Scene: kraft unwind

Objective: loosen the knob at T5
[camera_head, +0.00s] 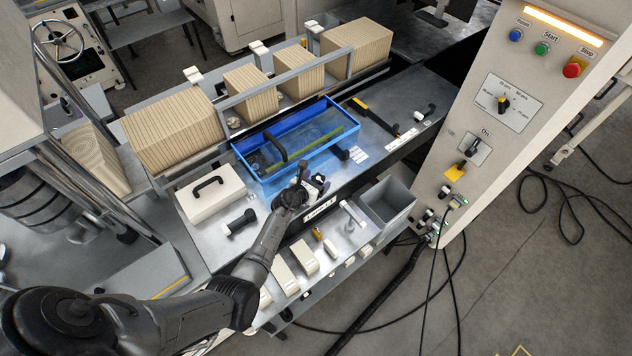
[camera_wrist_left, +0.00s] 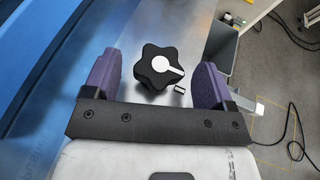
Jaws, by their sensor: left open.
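In the left wrist view a black star-shaped knob (camera_wrist_left: 158,67) with a white pointer mark lies between the two purple fingers of my left gripper (camera_wrist_left: 156,85). The gripper is open, with a finger on each side of the knob and gaps showing. A small white-topped tag (camera_wrist_left: 180,89) is beside the knob on the metal surface. In the head view my left gripper (camera_head: 312,184) is over the metal bench near its front edge, by the blue tray. The knob is mostly hidden there, and I cannot read a T5 label. My right gripper is not seen.
A blue tray (camera_head: 240,157) with a black handle lies behind the gripper. A grey bin (camera_head: 388,203) stands to its right, and a white box (camera_head: 208,194) with a black handle to its left. A slanted control panel (camera_head: 520,60) rises at right.

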